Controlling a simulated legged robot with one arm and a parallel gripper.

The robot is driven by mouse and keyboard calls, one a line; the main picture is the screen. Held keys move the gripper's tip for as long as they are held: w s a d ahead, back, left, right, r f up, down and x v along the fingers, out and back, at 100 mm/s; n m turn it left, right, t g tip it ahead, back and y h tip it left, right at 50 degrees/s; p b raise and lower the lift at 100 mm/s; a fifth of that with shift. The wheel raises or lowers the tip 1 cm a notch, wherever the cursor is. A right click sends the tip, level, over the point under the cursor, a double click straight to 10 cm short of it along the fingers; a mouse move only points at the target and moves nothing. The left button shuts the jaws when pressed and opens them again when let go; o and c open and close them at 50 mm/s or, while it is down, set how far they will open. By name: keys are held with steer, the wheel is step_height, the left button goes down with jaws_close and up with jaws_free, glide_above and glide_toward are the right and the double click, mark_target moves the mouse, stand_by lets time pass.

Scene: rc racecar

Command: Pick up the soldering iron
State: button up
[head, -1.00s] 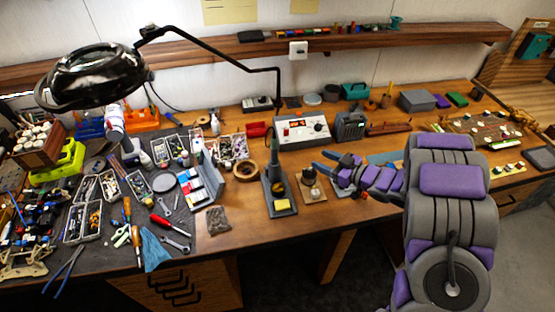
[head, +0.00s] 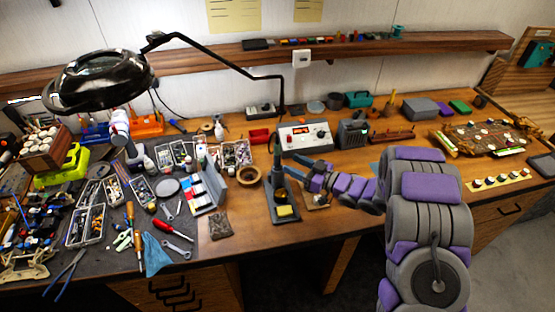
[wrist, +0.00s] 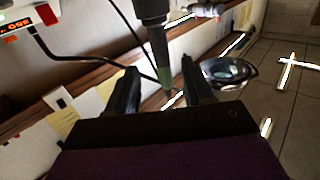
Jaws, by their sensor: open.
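The soldering iron (head: 277,172) stands upright in its grey stand (head: 286,214), which has a yellow sponge at the front. In the wrist view the iron (wrist: 160,50) is a dark shaft with a green section, seen between the two fingers. My gripper (head: 289,168) is at the right side of the iron, reaching in from the right. In the wrist view its fingers (wrist: 158,76) are open, one on each side of the shaft, with gaps showing. Whether either finger touches the iron cannot be told.
A white soldering station (head: 304,137) stands behind the stand. A tape roll (head: 248,175) and a component box (head: 206,190) lie to its left. A small board (head: 318,197) sits under my arm. A magnifier lamp (head: 100,78) overhangs the left side.

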mark_target(277, 158)
steer(key=shift+f+b+x, duration=0.15)
steer(key=shift+b+x, duration=0.2)
steer(key=shift+x, duration=1.45)
steer(key=shift+f+b+x, duration=0.15)
steer(key=shift+b+x, duration=0.15)
steer(key=shift+x, duration=1.55)
steer(key=c, duration=0.9)
